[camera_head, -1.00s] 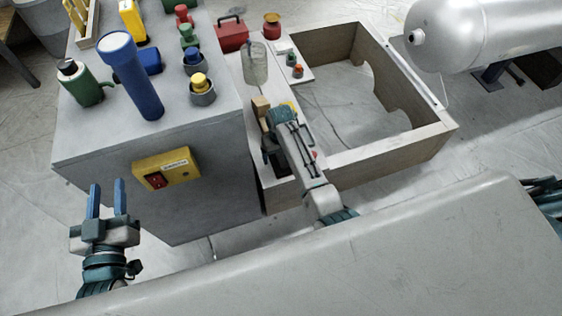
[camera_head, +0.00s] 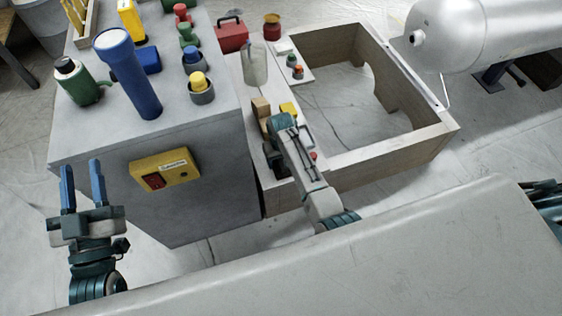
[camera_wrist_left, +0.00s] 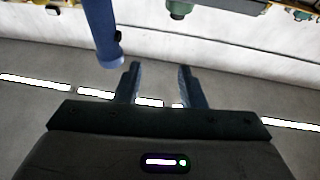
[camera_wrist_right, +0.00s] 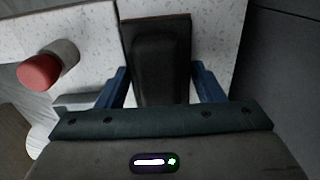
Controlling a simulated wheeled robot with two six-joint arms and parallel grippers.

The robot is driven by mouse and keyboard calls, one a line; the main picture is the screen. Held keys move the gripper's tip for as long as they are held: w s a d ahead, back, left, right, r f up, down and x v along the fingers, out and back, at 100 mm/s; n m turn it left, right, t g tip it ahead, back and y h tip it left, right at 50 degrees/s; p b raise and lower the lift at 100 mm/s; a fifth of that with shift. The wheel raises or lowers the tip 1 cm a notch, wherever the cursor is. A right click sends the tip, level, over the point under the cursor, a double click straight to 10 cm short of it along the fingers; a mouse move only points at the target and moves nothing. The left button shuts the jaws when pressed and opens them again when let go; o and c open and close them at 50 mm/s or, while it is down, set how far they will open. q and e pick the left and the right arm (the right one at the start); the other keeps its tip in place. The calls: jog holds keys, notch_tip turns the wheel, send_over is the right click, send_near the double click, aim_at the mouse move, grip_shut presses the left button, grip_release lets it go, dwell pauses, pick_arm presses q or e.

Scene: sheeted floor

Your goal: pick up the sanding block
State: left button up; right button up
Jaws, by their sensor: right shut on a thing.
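The sanding block (camera_wrist_right: 158,65) is a dark block with a raised, rounded grip in the right wrist view. It lies between the blue fingers of my right gripper (camera_wrist_right: 160,88), which is shut on it. The speckled white bench surface shows around and beneath it. In the head view my right gripper (camera_head: 273,150) is over the narrow bench top, and its own arm hides most of the block. My left gripper (camera_head: 83,188) is open and empty in front of the grey cabinet; its parted fingers also show in the left wrist view (camera_wrist_left: 157,85).
The grey cabinet (camera_head: 200,165) carries a blue flashlight (camera_head: 128,75), a green container (camera_head: 78,82) and several coloured parts. A wooden block (camera_head: 261,107) and a yellow item (camera_head: 289,109) stand near my right gripper. A red-topped cylinder (camera_wrist_right: 42,70) is left of the block.

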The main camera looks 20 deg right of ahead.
jog(key=shift+r, duration=0.1)
